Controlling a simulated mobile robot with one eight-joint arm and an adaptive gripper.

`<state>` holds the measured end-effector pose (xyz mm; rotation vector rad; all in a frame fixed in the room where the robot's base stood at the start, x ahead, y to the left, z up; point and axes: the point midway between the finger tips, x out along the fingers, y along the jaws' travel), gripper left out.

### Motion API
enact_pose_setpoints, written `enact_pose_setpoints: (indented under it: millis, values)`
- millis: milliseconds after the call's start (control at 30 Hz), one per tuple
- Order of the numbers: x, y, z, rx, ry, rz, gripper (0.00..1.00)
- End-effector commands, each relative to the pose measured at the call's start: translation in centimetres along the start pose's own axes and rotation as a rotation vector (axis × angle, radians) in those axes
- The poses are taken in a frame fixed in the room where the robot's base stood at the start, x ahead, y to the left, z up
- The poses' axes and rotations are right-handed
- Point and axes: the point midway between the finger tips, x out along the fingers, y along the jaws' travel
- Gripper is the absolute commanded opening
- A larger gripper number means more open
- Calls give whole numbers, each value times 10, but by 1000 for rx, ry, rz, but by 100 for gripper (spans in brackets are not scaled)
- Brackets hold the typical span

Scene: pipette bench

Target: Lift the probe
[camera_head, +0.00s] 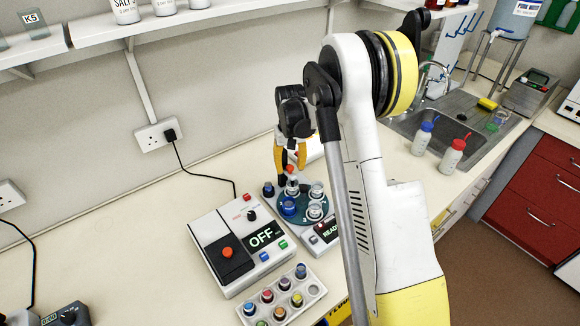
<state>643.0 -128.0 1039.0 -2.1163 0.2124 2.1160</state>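My gripper (291,170) hangs pointing down over a round teal carousel (302,211), its yellow fingers apart. A small orange-red knob (290,169) shows between and just below the fingers, above a dark piece at the back of the carousel. This may be the top of the probe, but it is small and partly hidden. I cannot tell whether the fingers touch it. The carousel holds several vials, one with a blue cap (289,206), and sits on a white unit whose display (329,229) reads "READY", partly covered by my arm.
A white device (237,243) with an "OFF" display stands left of the carousel. A rack (283,298) of coloured caps is in front. Two bottles (424,136) stand by the sink (450,122). The bench at left is mostly clear. A shelf (150,25) runs above.

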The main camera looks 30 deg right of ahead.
Motion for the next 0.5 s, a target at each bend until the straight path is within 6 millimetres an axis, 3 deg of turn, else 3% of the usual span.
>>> enact_pose_setpoints:
  millis: [33,133,367,500]
  values:
    - [0,0,0,0,0,0,29]
    - [0,0,0,0,0,0,0]
    - [-6,0,0,0,0,0,0]
    - [-29,0,0,0,0,0,0]
